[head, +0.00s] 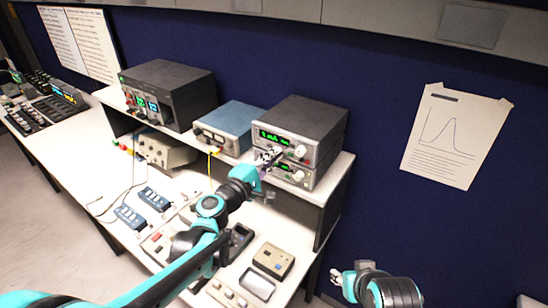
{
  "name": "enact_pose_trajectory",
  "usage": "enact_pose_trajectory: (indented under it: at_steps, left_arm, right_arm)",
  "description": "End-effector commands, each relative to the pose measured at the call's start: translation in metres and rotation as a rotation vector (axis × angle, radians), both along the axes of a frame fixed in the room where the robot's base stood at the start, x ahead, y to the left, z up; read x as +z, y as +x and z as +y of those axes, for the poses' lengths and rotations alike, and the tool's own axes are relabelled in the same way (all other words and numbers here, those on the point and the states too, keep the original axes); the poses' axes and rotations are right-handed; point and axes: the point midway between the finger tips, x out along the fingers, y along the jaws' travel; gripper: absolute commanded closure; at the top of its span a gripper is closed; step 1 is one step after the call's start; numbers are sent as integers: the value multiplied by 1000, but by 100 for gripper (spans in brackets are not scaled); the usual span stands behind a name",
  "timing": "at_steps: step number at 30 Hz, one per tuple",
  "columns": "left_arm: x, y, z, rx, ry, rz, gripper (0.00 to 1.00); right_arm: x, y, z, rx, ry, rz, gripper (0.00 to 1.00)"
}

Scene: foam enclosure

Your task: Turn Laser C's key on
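A stack of grey instruments with green displays (286,137) sits at the right end of the raised shelf. Its front carries white knobs; I cannot read labels or pick out which unit is Laser C, and no key is clearly visible. My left gripper (268,158) is at the front panel of this stack, by its left side, and covers part of the panel. Its fingers are too small to tell open from shut, or whether they touch the panel. My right gripper (338,277) is low at the right, away from the bench, with its fingers apart and nothing between them.
A blue instrument (228,127) and a black power supply (168,93) stand left on the same shelf. Small boxes and a beige meter (273,260) lie on the white bench below. A paper with a curve (455,135) hangs on the blue wall at right.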

Motion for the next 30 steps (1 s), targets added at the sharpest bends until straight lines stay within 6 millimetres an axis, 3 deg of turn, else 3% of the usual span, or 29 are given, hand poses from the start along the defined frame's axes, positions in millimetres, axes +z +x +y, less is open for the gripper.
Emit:
enact_pose_trajectory:
  at_steps: [10, 28, 30]
  left_arm:
    - [-2, -1, -1, -2, 135, -89, 100]
    - [-2, -1, -1, -3, 166, -109, 100]
    - [-2, -1, -1, -3, 166, -109, 80]
  right_arm:
    - [-3, 0, 0, 0, 0, 0, 60]
    - [-4, 0, 0, 0, 0, 0, 60]
    - [-4, 0, 0, 0, 0, 0, 60]
